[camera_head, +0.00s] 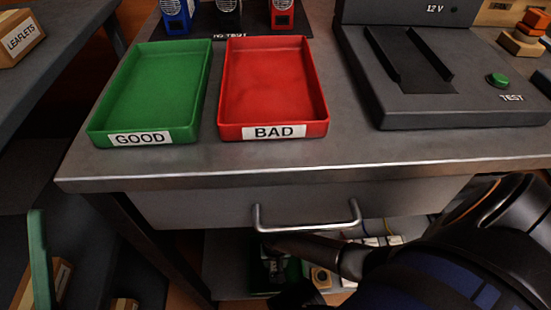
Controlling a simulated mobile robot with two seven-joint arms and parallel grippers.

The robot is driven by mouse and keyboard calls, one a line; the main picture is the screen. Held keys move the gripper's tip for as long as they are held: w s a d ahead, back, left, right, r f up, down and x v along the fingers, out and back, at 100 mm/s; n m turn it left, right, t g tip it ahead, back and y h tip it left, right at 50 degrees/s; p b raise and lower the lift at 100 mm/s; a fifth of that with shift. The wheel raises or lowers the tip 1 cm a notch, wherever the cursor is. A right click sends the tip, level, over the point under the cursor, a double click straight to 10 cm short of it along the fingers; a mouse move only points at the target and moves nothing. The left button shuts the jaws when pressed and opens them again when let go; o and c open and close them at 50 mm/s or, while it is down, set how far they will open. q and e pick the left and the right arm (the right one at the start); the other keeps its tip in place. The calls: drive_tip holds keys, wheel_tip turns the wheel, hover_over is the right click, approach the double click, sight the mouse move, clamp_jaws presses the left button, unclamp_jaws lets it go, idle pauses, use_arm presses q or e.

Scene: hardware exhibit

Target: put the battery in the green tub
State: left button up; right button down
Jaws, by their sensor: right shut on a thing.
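A shallow green tub (150,92) labelled GOOD lies empty on the grey tabletop at upper left. My right arm comes in from the lower right and reaches below the drawer. My right gripper (276,272) is down at the lower shelf, in shadow, over a green container there (256,277). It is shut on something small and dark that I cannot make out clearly. I cannot pick out the battery for certain. My left gripper is not in view.
A red tub (272,85) labelled BAD sits beside the green one, also empty. A black tester (440,75) with a green button stands at right. The shut drawer's handle (306,219) juts out above my arm. White-labelled items (378,241) lie on the shelf.

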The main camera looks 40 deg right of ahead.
drive_tip(key=shift+w+f, duration=0.1)
drive_tip(key=c, duration=0.5)
unclamp_jaws()
drive_tip(key=o, duration=0.3)
drive_tip(key=shift+f, duration=0.1)
